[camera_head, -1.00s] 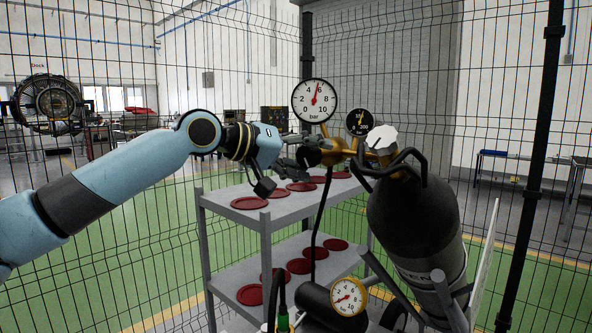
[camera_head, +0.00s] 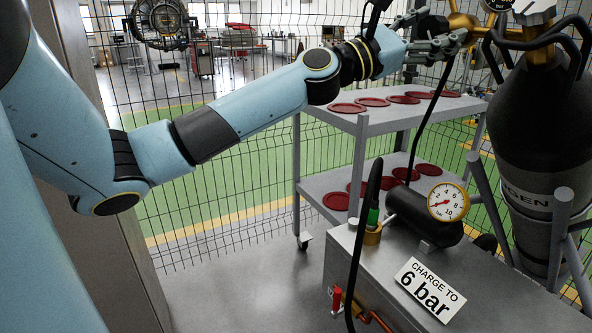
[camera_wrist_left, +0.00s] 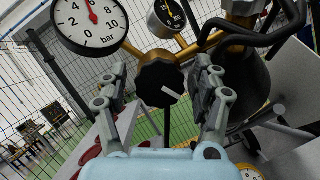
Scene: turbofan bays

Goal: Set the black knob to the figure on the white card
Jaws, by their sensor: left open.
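The white card (camera_head: 430,289) on the grey bench reads "CHARGE TO 6 bar". The black knob (camera_wrist_left: 160,82) sits on the brass regulator, its white mark slanting toward the lower right in the wrist view. My left gripper (camera_head: 441,32) is open at the regulator. In the wrist view its two fingers (camera_wrist_left: 158,88) stand on either side of the knob, with gaps showing; I cannot tell whether they touch it. The large white gauge (camera_wrist_left: 90,20) has a red needle pointing up; its top is cut off, so the reading is unclear. My right gripper is out of view.
A smaller dark gauge (camera_wrist_left: 166,20) and the black gas bottle (camera_head: 540,120) are close to the regulator. A yellow-rimmed gauge (camera_head: 447,202) sits on a black cylinder on the bench. A grey shelf (camera_head: 350,122) holds red discs. A black hose (camera_head: 365,235) hangs in front.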

